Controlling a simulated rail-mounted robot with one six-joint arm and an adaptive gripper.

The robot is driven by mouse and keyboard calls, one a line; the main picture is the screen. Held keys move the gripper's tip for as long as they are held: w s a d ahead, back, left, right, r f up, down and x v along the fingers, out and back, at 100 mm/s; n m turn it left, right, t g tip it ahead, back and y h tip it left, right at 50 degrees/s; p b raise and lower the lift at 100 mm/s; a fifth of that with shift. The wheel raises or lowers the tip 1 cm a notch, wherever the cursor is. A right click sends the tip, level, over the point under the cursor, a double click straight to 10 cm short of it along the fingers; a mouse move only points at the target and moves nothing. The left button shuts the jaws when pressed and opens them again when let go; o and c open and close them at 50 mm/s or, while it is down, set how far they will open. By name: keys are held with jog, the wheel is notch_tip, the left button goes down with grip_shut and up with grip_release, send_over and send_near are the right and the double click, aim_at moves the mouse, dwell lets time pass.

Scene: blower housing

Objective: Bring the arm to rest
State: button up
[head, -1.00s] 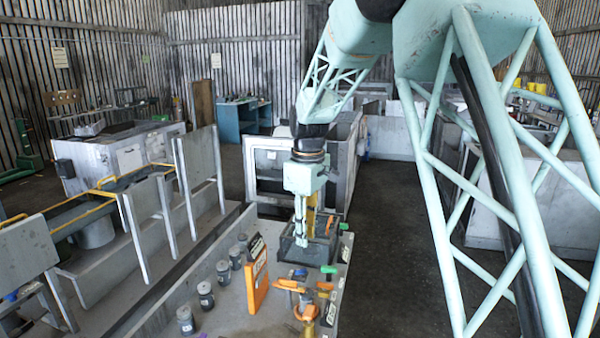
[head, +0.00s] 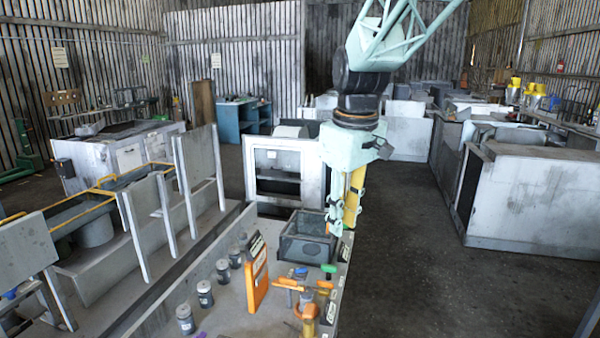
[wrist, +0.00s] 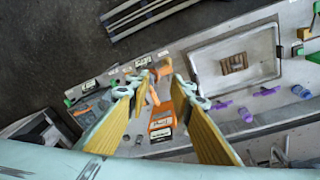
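My gripper (head: 340,225) hangs from the teal arm with its yellow fingers pointing down. In the head view it is just right of and in front of the dark grey bin (head: 292,250), near the right edge of the bench. In the wrist view my gripper (wrist: 170,78) has its two yellow fingers apart, with bench items visible below through the gap. I see nothing held between the fingers. A small brown block (wrist: 234,63) lies inside a pale tray in the wrist view.
The bench holds an orange upright panel (head: 257,282), several dark jars (head: 205,294) and orange-handled tools (head: 308,312) near its front. Pale cabinets (head: 530,195) stand at the right. Open dark floor (head: 400,260) lies between bench and cabinets.

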jog(key=s+d+r+m+t+b, duration=0.1)
jog(key=s+d+r+m, duration=0.2)
jog(key=s, duration=0.7)
jog(key=s+d+r+m, duration=0.15)
jog(key=s+d, duration=0.25)
jog(key=s, duration=0.6)
jog(key=s+d+f+m, duration=0.1)
jog(key=s+d+m, duration=0.1)
jog(key=s, duration=0.7)
jog(key=s+d+f+m+t, duration=0.1)
jog(key=s+d+f+m, duration=0.1)
jog(key=s, duration=0.7)
jog(key=shift+s+b, duration=0.2)
jog(key=shift+b, duration=0.25)
